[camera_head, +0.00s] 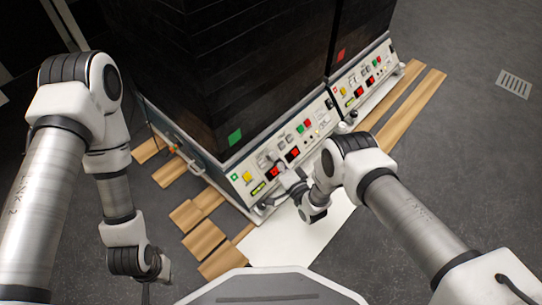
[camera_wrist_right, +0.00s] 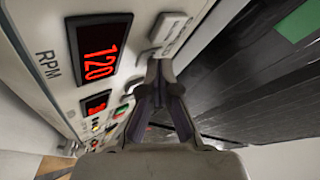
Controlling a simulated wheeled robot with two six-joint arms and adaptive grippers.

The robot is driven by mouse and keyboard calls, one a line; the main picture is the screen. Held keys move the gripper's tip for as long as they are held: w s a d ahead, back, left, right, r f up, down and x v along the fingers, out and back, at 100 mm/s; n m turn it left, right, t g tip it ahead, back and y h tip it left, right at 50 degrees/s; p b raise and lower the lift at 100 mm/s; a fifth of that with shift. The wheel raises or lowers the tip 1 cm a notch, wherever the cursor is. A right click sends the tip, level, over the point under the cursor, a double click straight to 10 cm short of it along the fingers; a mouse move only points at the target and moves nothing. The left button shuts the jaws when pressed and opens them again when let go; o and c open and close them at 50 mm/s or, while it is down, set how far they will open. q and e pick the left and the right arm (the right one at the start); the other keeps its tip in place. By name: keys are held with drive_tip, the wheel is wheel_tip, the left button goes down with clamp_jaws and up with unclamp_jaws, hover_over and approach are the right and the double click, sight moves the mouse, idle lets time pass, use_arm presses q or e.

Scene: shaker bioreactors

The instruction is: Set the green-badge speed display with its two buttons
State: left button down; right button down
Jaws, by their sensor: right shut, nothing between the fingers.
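The green badge (camera_head: 235,137) is on the dark left shaker, above its white control panel (camera_head: 262,182). A green patch (camera_wrist_right: 301,20) also shows at the top right in the right wrist view. The red speed display (camera_wrist_right: 100,49) there reads 120, beside the letters RPM. A pale button (camera_wrist_right: 170,27) sits beside the display. My right gripper (camera_wrist_right: 160,66) is shut and empty, its tips close to the panel by the lower end of the buttons. Contact cannot be told. In the head view the right gripper (camera_head: 283,172) covers part of the panel.
A smaller red display (camera_wrist_right: 97,103) is further along the panel. A second shaker with a red badge (camera_head: 340,54) stands to the right. Wooden slats (camera_head: 205,238) and a white sheet (camera_head: 290,240) lie on the floor in front. Grey floor at right is mostly clear.

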drive_tip(key=shift+r, duration=0.1)
drive_tip(key=shift+s+d+r+p, duration=0.25)
drive_tip(key=shift+r+p, duration=0.1)
drive_tip(key=shift+p, duration=0.3)
drive_tip(key=shift+s+d+r, duration=0.1)
drive_tip(key=shift+s+r, duration=0.05)
drive_tip(key=shift+s, duration=0.05)
drive_tip(key=s+d+r+p, duration=0.1)
drive_tip(key=p, duration=0.1)
drive_tip(key=s+d+r+p, duration=0.1)
drive_tip(key=r+p, duration=0.1)
drive_tip(key=p, duration=0.1)
drive_tip(key=shift+s+d+r, duration=0.15)
drive_tip(key=shift+s+d, duration=0.2)
